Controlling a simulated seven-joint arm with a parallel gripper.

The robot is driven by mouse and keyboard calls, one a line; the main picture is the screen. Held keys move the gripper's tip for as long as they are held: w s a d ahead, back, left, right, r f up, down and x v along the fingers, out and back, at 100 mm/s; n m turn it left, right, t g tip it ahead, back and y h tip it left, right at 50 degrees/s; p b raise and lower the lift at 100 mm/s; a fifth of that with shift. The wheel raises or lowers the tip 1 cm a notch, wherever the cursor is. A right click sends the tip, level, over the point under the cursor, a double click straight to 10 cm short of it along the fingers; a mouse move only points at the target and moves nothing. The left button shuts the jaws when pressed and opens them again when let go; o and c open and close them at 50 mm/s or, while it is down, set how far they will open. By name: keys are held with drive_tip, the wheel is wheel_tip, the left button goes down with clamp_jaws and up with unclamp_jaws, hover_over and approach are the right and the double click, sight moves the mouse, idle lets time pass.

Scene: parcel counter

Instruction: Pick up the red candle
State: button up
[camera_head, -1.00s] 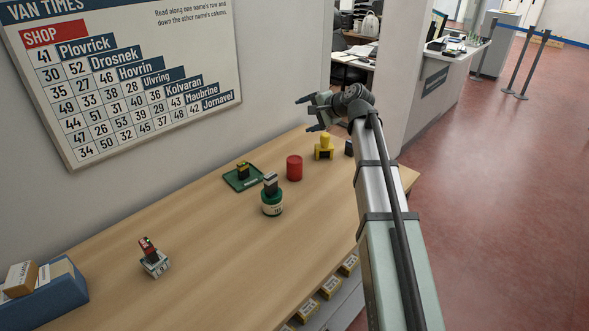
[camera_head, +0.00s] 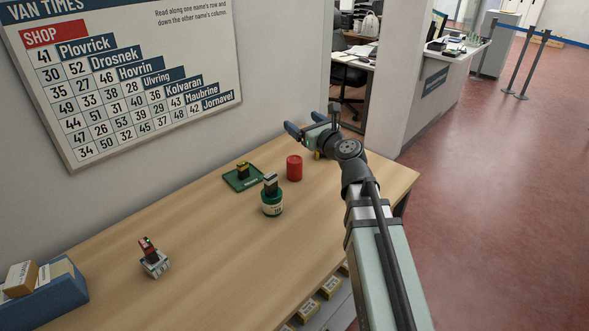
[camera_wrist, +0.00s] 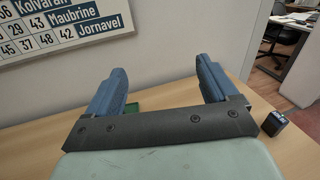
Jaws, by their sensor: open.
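The red candle (camera_head: 294,168) is a short red cylinder standing upright on the wooden counter (camera_head: 200,240), toward its far end. My gripper (camera_head: 312,120) is in the air above the far end of the counter, above and a little right of the candle in the head view. Its jaws are apart with nothing between them. In the wrist view the two blue fingers of my gripper (camera_wrist: 163,85) are spread wide and point toward the wall. The candle does not show in the wrist view.
A green tray (camera_head: 232,187) with a yellow-and-black object lies left of the candle. A green round tin (camera_head: 272,208) with a grey block on top stands in front. A stacked grey-and-red item (camera_head: 153,260) and a blue box (camera_head: 62,300) are nearer. A small dark block (camera_wrist: 275,122) sits at right.

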drive_tip(key=m, duration=0.1)
hover_over(299, 170)
drive_tip(key=v, duration=0.3)
wheel_tip(299, 170, down, 11)
wheel_tip(299, 170, down, 7)
drive_tip(key=shift+s+f, duration=0.1)
drive_tip(key=shift+f, duration=0.05)
drive_tip(key=shift+w+a, duration=0.3)
drive_tip(key=shift+w, duration=0.25)
drive_tip(key=shift+x, duration=3.2)
drive_tip(key=shift+s, duration=0.1)
drive_tip(key=c, duration=1.1)
drive_tip(key=shift+c, duration=0.2)
